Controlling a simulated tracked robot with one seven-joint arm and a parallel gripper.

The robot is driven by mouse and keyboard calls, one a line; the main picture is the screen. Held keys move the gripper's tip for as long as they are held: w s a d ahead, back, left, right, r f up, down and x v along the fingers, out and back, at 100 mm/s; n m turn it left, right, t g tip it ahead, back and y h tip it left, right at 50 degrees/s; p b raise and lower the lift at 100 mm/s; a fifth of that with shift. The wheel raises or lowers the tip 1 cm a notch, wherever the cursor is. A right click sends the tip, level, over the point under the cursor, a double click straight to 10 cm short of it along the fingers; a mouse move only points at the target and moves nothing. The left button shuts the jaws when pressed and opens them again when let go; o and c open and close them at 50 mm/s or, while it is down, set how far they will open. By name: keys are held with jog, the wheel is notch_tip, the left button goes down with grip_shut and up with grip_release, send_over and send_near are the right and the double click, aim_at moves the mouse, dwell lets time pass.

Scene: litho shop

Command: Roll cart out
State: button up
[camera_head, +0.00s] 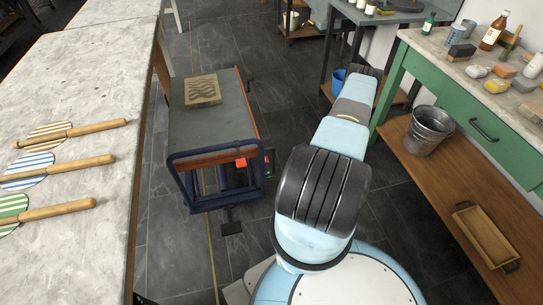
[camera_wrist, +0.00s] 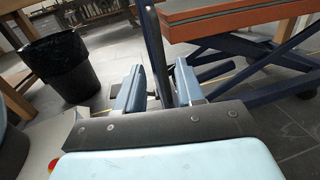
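The cart (camera_head: 208,125) stands on the dark tiled floor left of my arm, with a grey top and an orange-red rim. A dark blue tubular handle frame (camera_head: 213,152) is at its near end. In the wrist view, the cart's top (camera_wrist: 240,18) and blue lower frame show at the right. My gripper (camera_wrist: 158,88) is open there; a dark upright bar (camera_wrist: 155,45) appears between its two blue-grey fingers, with gaps on both sides. I cannot tell how deep the bar sits. The head view does not clearly show the gripper.
A patterned stone block (camera_head: 203,90) lies on the cart. A long stone-topped table (camera_head: 80,100) with striped paddles runs close along the left. A green bench (camera_head: 455,97) with a metal bucket (camera_head: 429,130) below is at right. A black bin (camera_wrist: 62,65) shows in the wrist view.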

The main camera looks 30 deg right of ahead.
aim_at(273, 154)
jog(key=x, duration=1.2)
jog(key=shift+a, duration=0.1)
jog(key=c, duration=0.6)
jog(key=shift+w, duration=0.1)
grip_shut()
jog(key=shift+r, duration=0.1)
